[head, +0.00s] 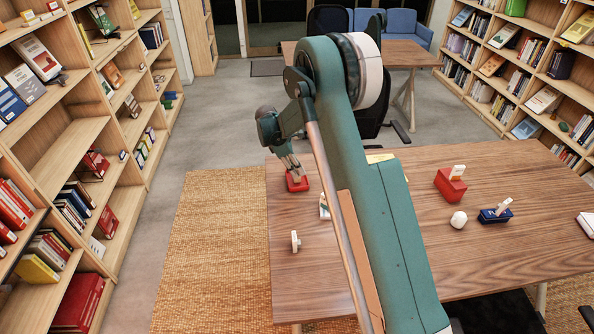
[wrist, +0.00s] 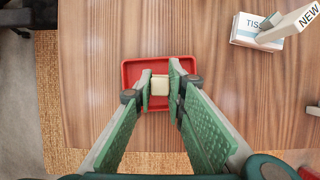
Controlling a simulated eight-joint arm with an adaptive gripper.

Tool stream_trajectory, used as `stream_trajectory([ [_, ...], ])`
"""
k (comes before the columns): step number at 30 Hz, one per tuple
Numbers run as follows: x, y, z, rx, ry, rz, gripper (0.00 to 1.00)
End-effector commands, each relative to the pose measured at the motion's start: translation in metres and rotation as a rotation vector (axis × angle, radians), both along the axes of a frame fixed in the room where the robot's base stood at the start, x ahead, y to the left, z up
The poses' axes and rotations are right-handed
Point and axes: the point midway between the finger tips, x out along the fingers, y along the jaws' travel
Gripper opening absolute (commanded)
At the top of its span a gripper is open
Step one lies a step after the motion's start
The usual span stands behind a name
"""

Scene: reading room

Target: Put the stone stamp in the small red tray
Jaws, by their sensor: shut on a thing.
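The small red tray (wrist: 131,76) lies flat on the wooden table, near its left edge in the head view (head: 298,185). The stone stamp is a small cream block (wrist: 160,84) seen from above in the wrist view. My gripper (wrist: 160,83) has a finger on each side of it, shut on it. Stamp and fingertips are over the middle of the tray; I cannot tell whether the stamp touches the tray floor. In the head view my gripper (head: 291,168) points down at the tray, and the stamp is hard to make out.
A white tissue box (wrist: 250,38) stands to the right in the wrist view, with a block marked NEW (wrist: 296,23) by it. A small white object (head: 295,241) stands near the table's front left. A red box (head: 450,188), white round object (head: 458,220) and navy object (head: 494,216) stand right.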

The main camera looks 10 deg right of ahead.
Motion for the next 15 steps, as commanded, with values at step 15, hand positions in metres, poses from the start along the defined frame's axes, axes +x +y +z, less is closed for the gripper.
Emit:
stream_trajectory([
  [15,0.0,0.0,-0.0029,0.0,0.0,0.0,0.29],
])
